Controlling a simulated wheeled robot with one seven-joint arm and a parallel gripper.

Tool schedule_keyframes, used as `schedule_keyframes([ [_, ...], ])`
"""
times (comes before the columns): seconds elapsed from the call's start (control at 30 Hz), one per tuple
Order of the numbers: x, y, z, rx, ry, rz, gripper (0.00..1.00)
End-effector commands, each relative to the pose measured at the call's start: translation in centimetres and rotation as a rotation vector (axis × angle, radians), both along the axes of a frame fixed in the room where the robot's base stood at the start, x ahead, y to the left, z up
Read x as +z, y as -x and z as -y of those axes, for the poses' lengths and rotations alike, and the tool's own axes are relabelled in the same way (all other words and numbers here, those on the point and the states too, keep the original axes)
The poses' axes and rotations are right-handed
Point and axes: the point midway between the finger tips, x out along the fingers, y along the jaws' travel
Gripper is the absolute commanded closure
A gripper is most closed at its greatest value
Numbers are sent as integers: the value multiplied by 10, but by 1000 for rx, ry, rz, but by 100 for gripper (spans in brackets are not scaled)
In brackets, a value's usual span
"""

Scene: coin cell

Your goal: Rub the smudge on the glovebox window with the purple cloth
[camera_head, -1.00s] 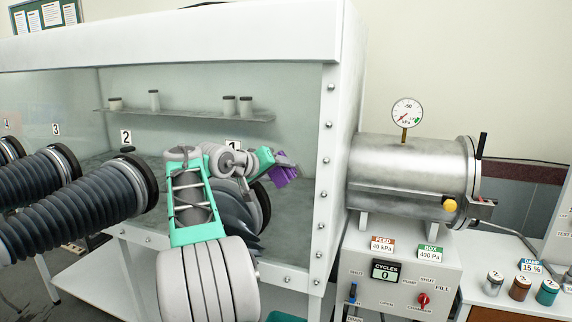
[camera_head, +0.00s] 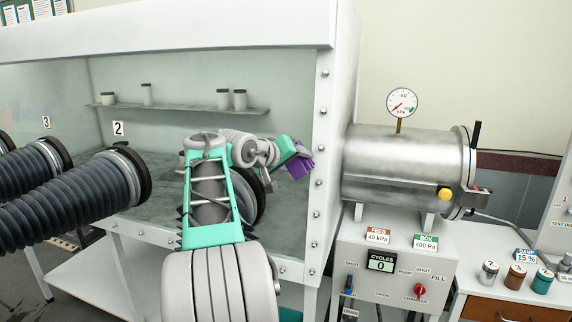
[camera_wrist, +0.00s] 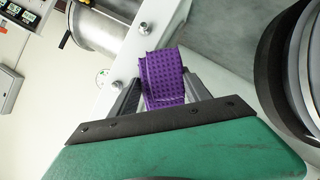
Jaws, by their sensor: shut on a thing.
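The purple cloth (camera_wrist: 163,78) is folded between the two fingers of my gripper (camera_wrist: 165,92) in the wrist view. In the head view the cloth (camera_head: 299,166) hangs at the end of my gripper (camera_head: 291,152), in front of the right end of the glovebox window (camera_head: 220,75), near the bolted frame. My gripper is shut on the cloth. I cannot tell whether the cloth touches the window. I cannot make out the smudge in either view; my arm covers part of the window.
Black glove sleeves (camera_head: 70,195) stick out of the window at the left, and another port (camera_head: 248,195) is behind my arm. A steel antechamber (camera_head: 405,165) with a gauge (camera_head: 402,102) stands to the right above a control box (camera_head: 395,265). Jars (camera_head: 516,277) stand on the right bench.

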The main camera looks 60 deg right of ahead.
Motion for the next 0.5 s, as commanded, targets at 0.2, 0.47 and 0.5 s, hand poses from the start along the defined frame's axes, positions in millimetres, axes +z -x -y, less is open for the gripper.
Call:
schedule_keyframes([
  [0.2, -1, 6, 0, 4, -2, -1, 77],
  [0.47, -1, 6, -10, 6, -1, -1, 76],
  [0.5, 0, 7, -14, 5, -1, 0, 76],
])
